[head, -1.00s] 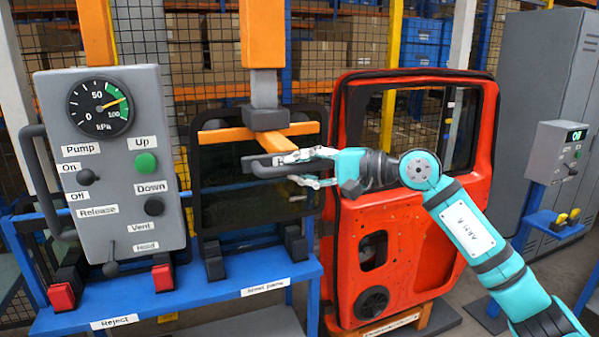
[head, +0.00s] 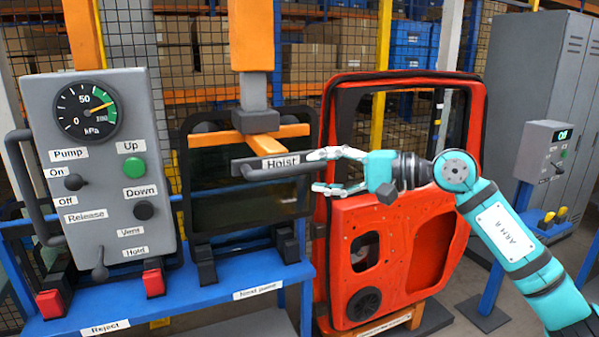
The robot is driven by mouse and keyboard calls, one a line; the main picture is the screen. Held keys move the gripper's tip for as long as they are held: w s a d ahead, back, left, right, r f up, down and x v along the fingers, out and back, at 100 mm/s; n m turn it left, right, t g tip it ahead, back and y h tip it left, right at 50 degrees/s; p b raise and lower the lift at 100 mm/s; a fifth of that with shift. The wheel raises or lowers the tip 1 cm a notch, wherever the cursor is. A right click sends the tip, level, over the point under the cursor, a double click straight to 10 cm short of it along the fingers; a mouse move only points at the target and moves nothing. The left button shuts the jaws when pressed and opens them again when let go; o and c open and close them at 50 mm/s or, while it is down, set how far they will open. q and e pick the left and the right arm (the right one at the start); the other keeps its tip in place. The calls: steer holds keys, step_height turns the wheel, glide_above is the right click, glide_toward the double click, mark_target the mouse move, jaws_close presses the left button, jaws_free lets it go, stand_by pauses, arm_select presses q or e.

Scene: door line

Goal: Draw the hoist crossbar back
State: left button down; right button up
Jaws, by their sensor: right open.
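The hoist crossbar (head: 246,168) is a dark grey bar with a white "Hoist" label, in front of the glass pane (head: 215,211) and below the orange hoist column (head: 251,40). My right gripper (head: 316,172) is open at the right end of the bar, its fingers spread above and below that end's height. My left gripper is not in view.
A grey control box (head: 102,170) with gauge, buttons and levers stands at left on the blue stand (head: 200,309). The red door (head: 398,250) stands close behind my right arm. A small control post (head: 541,150) and grey cabinet (head: 557,85) are at right.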

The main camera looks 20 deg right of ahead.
steer(key=v, duration=0.5)
steer(key=shift+s+f, duration=0.1)
stand_by(0.3)
